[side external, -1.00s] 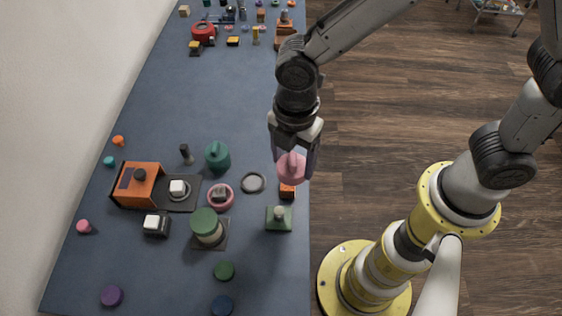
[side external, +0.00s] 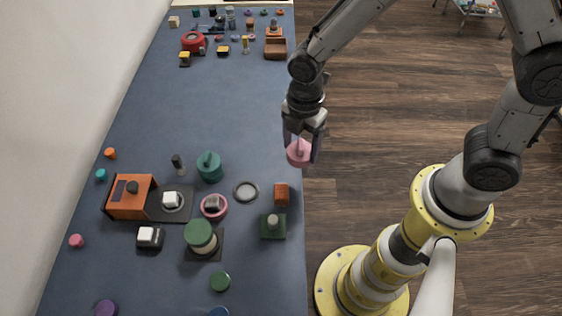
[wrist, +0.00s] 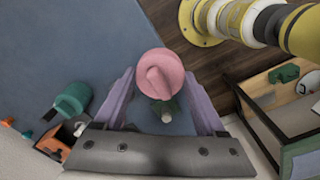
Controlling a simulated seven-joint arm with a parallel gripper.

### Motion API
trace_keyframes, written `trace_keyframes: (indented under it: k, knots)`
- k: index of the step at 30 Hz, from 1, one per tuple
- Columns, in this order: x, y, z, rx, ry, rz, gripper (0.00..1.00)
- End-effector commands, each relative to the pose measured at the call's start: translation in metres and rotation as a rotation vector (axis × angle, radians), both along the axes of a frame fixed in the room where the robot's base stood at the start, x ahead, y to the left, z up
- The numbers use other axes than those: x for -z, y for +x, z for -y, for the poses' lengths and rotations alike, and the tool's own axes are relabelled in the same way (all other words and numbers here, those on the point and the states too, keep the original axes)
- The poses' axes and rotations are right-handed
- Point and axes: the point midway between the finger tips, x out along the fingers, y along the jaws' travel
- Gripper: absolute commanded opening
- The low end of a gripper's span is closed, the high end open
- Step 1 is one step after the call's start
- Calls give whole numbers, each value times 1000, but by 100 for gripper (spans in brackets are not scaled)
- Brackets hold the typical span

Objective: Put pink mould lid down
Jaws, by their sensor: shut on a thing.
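The pink mould lid (side external: 299,153) is a round disc with a raised grip bar. My gripper (side external: 301,147) is shut on it and holds it near the table's right edge in the side view. In the wrist view the lid (wrist: 160,72) sits between the purple fingers of my gripper (wrist: 160,95). Its bar faces the camera. A pink ring-shaped mould (side external: 226,208) stands on the table to the lower left, with a grey block in its middle. The lid is well apart from it.
Near the mould are a teal lidded pot (side external: 209,168), a grey ring (side external: 246,191), a green-topped jar (side external: 200,235), an orange block (side external: 281,195) and an orange machine (side external: 131,196). The table (side external: 215,105) is clear behind them. More small items stand at its far end.

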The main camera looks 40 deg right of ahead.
Motion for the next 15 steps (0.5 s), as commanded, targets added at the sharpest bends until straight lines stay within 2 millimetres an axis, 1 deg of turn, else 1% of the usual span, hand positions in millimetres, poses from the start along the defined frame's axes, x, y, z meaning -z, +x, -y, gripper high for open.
trace_keyframes:
  k: [1, 3, 6, 9, 15]
  knots:
    - [11, 7, -3, 0, -2, -5, 18]
    - [25, 16, -7, 0, -2, -6, 18]
    - [39, 27, -11, 0, -2, -5, 18]
    - [48, 35, -15, 0, 0, -2, 18]
    - [56, 42, -17, 0, 0, -1, 18]
